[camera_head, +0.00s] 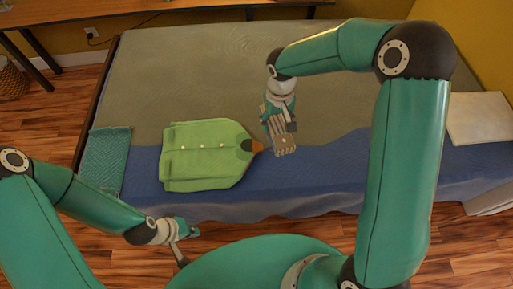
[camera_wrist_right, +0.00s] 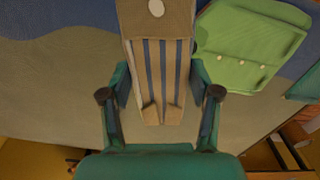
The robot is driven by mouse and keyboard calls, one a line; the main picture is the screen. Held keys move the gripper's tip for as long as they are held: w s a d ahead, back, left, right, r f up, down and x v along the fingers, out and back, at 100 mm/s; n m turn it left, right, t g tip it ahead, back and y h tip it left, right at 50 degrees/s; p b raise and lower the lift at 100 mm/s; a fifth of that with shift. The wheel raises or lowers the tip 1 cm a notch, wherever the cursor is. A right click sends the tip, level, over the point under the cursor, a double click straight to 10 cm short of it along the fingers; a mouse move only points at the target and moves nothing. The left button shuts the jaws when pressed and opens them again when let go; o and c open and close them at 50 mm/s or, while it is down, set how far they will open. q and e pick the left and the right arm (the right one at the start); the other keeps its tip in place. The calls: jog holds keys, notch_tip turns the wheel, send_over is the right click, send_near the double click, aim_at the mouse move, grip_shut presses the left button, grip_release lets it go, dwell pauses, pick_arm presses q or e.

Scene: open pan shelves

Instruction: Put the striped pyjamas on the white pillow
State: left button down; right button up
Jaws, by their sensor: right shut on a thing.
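The striped pyjamas (camera_head: 284,143), beige with dark stripes, are held by my right gripper (camera_head: 280,118) above the bed, just right of a green shirt. In the right wrist view the pyjamas (camera_wrist_right: 156,40) lie between the two fingers of the right gripper (camera_wrist_right: 160,85), showing blue stripes and a pale round spot. The white pillow (camera_head: 480,117) is at the right end of the bed, partly behind my right arm. My left gripper (camera_head: 187,246) is low in front of the bed, its fingers apart and empty.
The green buttoned shirt (camera_head: 205,155) lies on the blue part of the bed cover (camera_head: 315,180). A folded teal cloth (camera_head: 105,158) lies at the left end. A wooden table (camera_head: 90,10) stands behind, a basket (camera_head: 12,82) at far left. The grey cover behind the shirt is clear.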

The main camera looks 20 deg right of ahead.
jog(key=d+f+m+b, duration=0.3)
jog(key=d+f+b, duration=0.3)
jog(key=b, duration=0.8)
jog(key=f, duration=0.6)
jog(key=f+b, duration=0.1)
jog(key=f, duration=0.5)
jog(key=d+f+b, duration=0.1)
jog(key=f, duration=0.5)
jog(key=shift+f, duration=0.1)
jog(key=shift+f+b, duration=0.15)
jog(key=shift+b, duration=0.15)
jog(key=o, duration=1.3)
